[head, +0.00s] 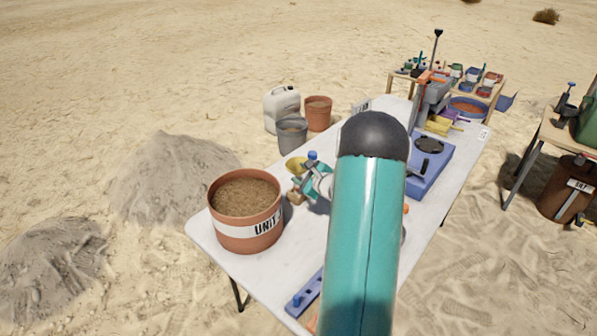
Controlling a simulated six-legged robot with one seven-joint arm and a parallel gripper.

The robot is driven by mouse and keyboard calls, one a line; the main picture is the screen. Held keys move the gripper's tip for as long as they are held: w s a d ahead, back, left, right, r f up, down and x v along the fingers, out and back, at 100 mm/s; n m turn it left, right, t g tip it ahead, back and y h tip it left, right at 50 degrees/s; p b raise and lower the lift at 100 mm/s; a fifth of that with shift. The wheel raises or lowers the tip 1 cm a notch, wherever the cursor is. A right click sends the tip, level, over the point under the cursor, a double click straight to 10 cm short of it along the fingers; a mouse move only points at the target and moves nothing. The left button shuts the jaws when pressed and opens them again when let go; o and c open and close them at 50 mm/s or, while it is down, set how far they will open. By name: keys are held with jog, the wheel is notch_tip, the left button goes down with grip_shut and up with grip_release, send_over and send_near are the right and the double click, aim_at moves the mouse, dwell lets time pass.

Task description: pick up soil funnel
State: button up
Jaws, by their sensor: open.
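A small yellow, bowl-shaped piece (296,164), which looks like the soil funnel, is on the white table (222,232) behind the soil bucket. Its lower part is hidden by my gripper and nearby things. My gripper (303,184) is open, low over the table, just in front of and slightly right of the yellow piece. I cannot tell whether they touch. My teal arm covers much of the table's middle.
A terracotta bucket of soil (246,235) labelled "UNIT" stands left of my gripper. A grey bucket (292,137), an orange-brown bucket (318,114) and a white jug (281,106) stand behind. A blue device (432,165) is right of my arm.

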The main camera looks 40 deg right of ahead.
aim_at(294, 170)
jog(key=x, duration=0.5)
jog(key=shift+w+d, duration=0.1)
grip_shut()
